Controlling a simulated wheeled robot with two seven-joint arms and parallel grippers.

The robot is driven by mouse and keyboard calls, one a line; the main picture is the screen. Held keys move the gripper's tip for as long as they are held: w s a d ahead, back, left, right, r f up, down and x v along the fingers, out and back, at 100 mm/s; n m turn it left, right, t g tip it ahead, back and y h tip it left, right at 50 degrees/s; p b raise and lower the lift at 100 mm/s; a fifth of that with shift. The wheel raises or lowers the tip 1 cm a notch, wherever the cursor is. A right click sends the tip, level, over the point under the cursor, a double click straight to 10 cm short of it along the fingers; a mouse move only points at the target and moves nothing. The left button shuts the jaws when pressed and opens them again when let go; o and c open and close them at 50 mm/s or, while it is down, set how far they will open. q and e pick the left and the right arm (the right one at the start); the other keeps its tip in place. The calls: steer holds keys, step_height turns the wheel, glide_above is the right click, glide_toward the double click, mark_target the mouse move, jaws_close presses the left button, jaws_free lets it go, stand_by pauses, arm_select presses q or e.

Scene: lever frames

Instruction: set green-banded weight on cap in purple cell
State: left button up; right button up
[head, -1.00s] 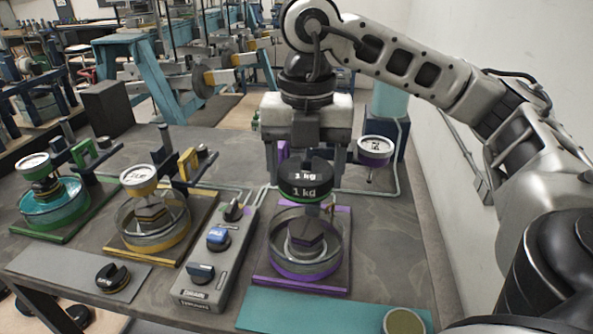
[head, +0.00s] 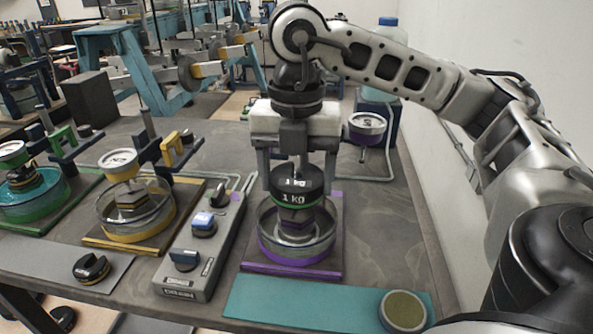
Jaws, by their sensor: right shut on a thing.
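The green-banded weight (head: 297,188) is a black 1 kg disc with a green stripe near its lower edge. My right gripper (head: 298,180) is shut on it, one finger on each side, and holds it level over the purple cell (head: 297,251). This cell is a clear round dish with a purple ring on a purple-edged base plate. The dark cap (head: 297,216) stands inside the dish, directly below the weight. The weight hides the cap's upper part, and I cannot tell whether the two touch. My left gripper is not in view.
A yellow cell (head: 133,222) and a green cell (head: 32,200) stand to the left. A grey switch box (head: 197,262) is close beside the purple plate. A black weight (head: 92,268) lies on a grey mat. A teal strip (head: 290,304) with a round tin (head: 403,310) lies in front.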

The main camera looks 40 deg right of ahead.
steer(key=shift+f+b, duration=0.9)
steer(key=shift+f, duration=0.35)
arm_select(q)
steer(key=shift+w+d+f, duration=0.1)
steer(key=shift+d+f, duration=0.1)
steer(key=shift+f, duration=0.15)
arm_select(e)
steer(key=shift+f, duration=0.1)
arm_select(q)
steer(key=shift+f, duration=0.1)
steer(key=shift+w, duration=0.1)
steer(key=shift+b, duration=0.35)
arm_select(e)
steer(key=shift+f, duration=0.25)
steer(key=o, duration=1.6)
steer(key=shift+o, duration=1.2)
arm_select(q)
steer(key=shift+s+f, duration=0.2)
arm_select(e)
steer(key=shift+f, duration=0.1)
